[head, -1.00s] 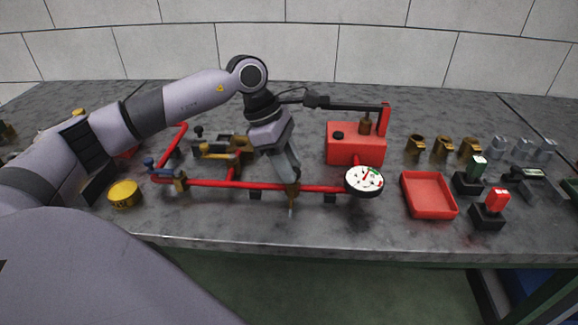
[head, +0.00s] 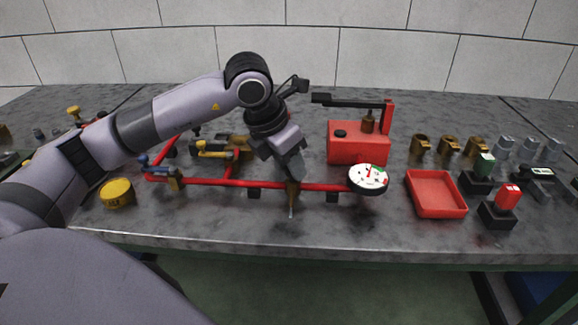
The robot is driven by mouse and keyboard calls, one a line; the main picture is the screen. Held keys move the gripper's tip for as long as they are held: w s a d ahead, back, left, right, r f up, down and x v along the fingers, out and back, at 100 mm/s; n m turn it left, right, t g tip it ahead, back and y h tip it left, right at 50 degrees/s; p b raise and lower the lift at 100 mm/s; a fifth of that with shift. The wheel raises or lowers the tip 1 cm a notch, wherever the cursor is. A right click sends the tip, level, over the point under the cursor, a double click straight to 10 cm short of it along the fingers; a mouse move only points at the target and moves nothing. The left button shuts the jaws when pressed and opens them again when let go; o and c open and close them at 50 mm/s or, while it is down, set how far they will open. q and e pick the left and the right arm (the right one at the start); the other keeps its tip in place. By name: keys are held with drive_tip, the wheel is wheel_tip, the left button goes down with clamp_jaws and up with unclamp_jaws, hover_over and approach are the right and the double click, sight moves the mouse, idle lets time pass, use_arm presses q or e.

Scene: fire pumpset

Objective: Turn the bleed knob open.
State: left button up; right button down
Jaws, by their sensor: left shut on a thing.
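The red pipe assembly (head: 222,183) lies along the front of the bench. A small brass fitting (head: 292,196), which looks like the bleed, sits on the front pipe with a thin spout pointing down. My left gripper (head: 293,180) comes down from above and is shut on the bleed knob at the top of this fitting. The fingers mostly hide the knob, so its turn angle cannot be read. A round white gauge (head: 368,178) stands at the pipe's right end. My right gripper is not in view.
A red pump box (head: 358,150) with a black lever stands behind the gauge. A red tray (head: 436,193), brass and grey fittings and red and green switches are to the right. A yellow round cap (head: 117,193) and valves with blue and yellow handles are to the left.

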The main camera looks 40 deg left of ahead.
use_arm(q)
drive_tip(key=n+y+b, duration=0.1)
drive_tip(key=n, duration=0.1)
drive_tip(key=shift+d+n, duration=0.15)
drive_tip(key=shift+n, duration=0.25)
drive_tip(key=n+y, duration=0.1)
drive_tip(key=n, duration=0.1)
drive_tip(key=shift+n+b, duration=0.3)
drive_tip(key=shift+n, duration=0.5)
drive_tip(key=shift+y, duration=0.3)
drive_tip(key=o, duration=1)
drive_tip(key=shift+d, duration=0.1)
drive_tip(key=shift+o, duration=0.2)
drive_tip(key=v, duration=0.7)
